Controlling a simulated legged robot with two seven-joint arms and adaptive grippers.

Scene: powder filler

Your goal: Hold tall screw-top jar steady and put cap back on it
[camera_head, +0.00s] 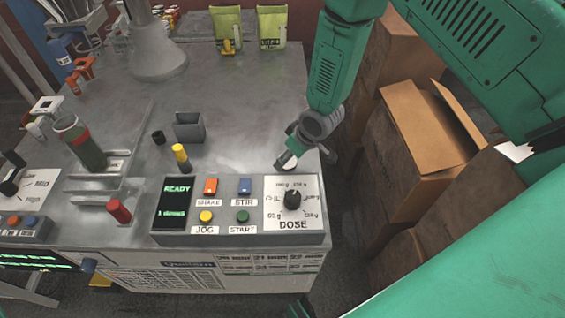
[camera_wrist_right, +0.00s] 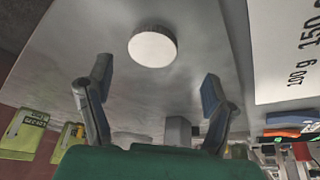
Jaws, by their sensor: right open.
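A round white cap (camera_wrist_right: 152,48) lies on the grey metal table, just beyond my right fingertips in the right wrist view. In the head view it shows as a small pale disc (camera_head: 288,161) beside the dose panel. My right gripper (camera_wrist_right: 157,78) is open and empty, with its two fingers spread and the cap lying ahead of the gap. In the head view the right gripper (camera_head: 308,156) is low at the table's right edge. A tall clear jar (camera_head: 80,143) with dark contents and a red band, apparently the task's jar, stands uncapped at the left. My left gripper is not in view.
A control panel (camera_head: 240,238) with buttons and a dose dial runs along the front. A grey holder (camera_head: 188,127), a black cylinder and a yellow-topped piece stand mid-table. Cardboard boxes (camera_head: 428,125) stand right of the table. The table's middle right is clear.

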